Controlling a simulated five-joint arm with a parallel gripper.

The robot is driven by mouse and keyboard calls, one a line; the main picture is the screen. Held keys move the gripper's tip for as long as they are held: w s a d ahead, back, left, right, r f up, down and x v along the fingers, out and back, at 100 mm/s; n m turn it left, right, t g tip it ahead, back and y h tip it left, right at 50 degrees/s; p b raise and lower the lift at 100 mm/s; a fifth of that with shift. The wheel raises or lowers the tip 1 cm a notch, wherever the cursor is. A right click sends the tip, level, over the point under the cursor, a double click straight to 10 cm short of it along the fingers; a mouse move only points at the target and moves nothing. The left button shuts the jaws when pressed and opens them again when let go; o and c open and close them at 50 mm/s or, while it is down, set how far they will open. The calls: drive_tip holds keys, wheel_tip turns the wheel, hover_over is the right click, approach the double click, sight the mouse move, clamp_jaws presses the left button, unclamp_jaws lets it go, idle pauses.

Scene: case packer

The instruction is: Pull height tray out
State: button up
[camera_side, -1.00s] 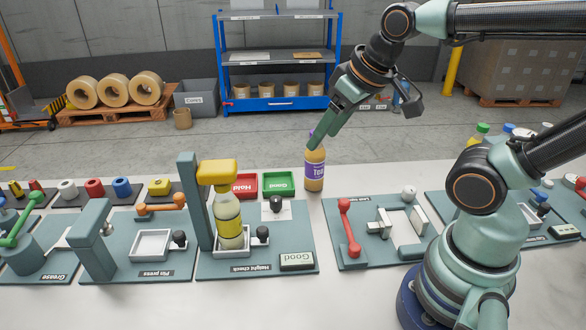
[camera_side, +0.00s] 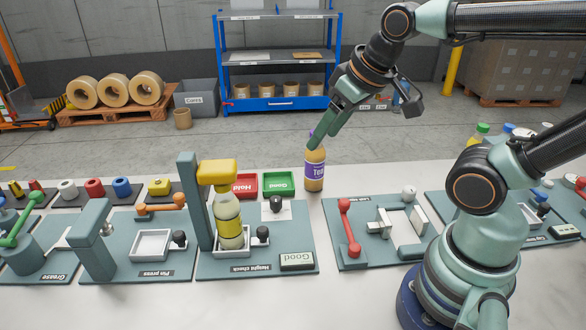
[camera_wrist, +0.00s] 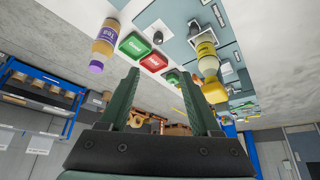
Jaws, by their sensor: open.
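The height check station (camera_side: 212,269) has a grey post and a yellow head (camera_side: 217,172). Under the head, an upright bottle with a yellow label (camera_side: 230,222) stands in the small pale height tray (camera_side: 236,250), which has a black knob (camera_side: 262,233). The bottle hides much of the tray. My gripper (camera_side: 318,138) is in the air behind and right of the station, well away from the tray. Its fingers are apart and empty in the wrist view (camera_wrist: 160,76). The labelled bottle also shows there (camera_wrist: 207,60), upper right; the tray is hard to make out.
An upright tea bottle (camera_side: 314,171) stands near my fingertips in the side view but outside them in the wrist view (camera_wrist: 102,48). Red (camera_side: 244,185) and green (camera_side: 279,183) bins are behind the station. A pin press (camera_side: 150,243) is left, a red-handled fixture (camera_side: 349,228) right.

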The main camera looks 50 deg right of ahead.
idle(0.3)
drive_tip(key=shift+w+a+f, duration=0.1)
drive_tip(key=shift+w, duration=0.05)
drive_tip(key=c, duration=0.9)
drive_tip(key=shift+n+g+y, duration=0.3)
drive_tip(key=shift+n+g, duration=0.2)
drive_tip(key=shift+n, duration=0.4)
drive_tip(key=w+a+f, duration=0.3)
drive_tip(key=w+f, duration=0.1)
drive_tip(key=shift+w+a+f, duration=0.15)
drive_tip(key=shift+a+f, duration=0.2)
drive_tip(key=shift+a, duration=0.05)
clamp_jaws()
drive_tip(key=n, duration=0.2)
approach(249, 230)
drive_tip(key=shift+g, duration=0.4)
drive_tip(key=shift+w+x, duration=0.15)
drive_tip(key=shift+x, duration=1.2)
drive_tip(key=shift+w+x, duration=0.1)
drive_tip(key=shift+x, duration=1.3)
